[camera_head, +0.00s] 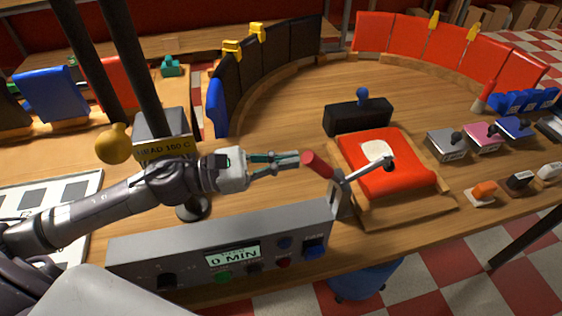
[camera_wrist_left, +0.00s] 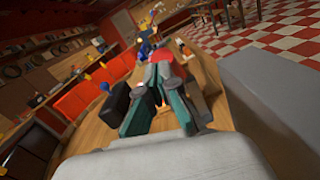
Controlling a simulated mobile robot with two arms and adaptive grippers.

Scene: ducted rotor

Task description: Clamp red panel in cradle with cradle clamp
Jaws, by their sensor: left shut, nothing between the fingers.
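A red panel (camera_head: 402,175) with a white patch lies in a wooden cradle (camera_head: 409,210). The cradle clamp (camera_head: 343,189) stands at the cradle's left edge. Its metal arm reaches over the panel, with the dark tip (camera_head: 388,163) at the white patch; I cannot tell whether it touches. The clamp's red handle (camera_head: 316,164) points left toward my left gripper (camera_head: 298,158). That gripper is shut and empty, its tips close beside the handle's end; contact is unclear. In the left wrist view the fingers (camera_wrist_left: 163,85) show with red just beyond them. My right gripper is not in view.
A grey control box (camera_head: 225,245) reading 0 MIN stands at the front. A black block with a blue knob (camera_head: 358,117) is behind the cradle. Small coloured blocks (camera_head: 482,136) sit at right. A curved row of red (camera_head: 388,33) and black panels lines the back.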

